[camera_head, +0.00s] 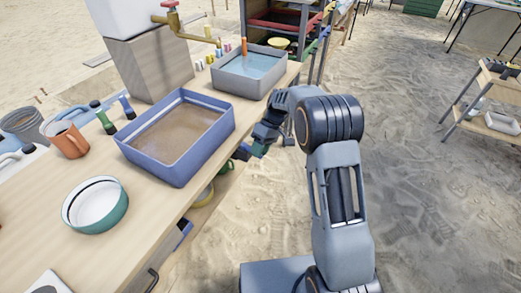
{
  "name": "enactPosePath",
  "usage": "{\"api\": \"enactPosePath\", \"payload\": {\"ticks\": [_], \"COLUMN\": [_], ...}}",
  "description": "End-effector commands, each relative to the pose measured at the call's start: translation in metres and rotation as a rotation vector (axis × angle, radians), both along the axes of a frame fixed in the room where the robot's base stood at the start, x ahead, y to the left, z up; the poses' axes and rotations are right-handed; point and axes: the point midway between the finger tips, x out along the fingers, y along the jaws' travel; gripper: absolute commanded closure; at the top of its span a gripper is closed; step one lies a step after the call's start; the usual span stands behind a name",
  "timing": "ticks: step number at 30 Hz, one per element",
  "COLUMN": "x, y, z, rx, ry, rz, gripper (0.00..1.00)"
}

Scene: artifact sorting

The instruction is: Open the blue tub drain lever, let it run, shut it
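The blue tub (213,135) stands on the wooden workbench and holds murky brown water. My arm reaches from the right toward the bench's front edge, and my gripper (262,137) is low beside that edge, just right of the blue tub. My own wrist hides much of this spot, and whether my fingers are open or touching anything is unclear.
A grey tub (225,84) with clear blue water stands farther back on the bench (150,205). A green-white bowl (96,204), an orange mug (68,142) and brushes stand left. A brass tap (173,20) is behind.

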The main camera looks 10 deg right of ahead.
Motion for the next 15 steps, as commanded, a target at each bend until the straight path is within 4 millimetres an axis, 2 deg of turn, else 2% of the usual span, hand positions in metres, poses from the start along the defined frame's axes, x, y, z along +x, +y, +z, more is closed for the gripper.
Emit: {"api": "enactPosePath", "payload": {"ticks": [7, 15], "x": [0.007, 0.026], "y": [-0.007, -0.028], "z": [0.013, 0.058], "rx": [0.0, 0.0], "ry": [-0.006, -0.005], "rz": [-0.004, -0.004], "gripper": [0.71, 0.71]}}
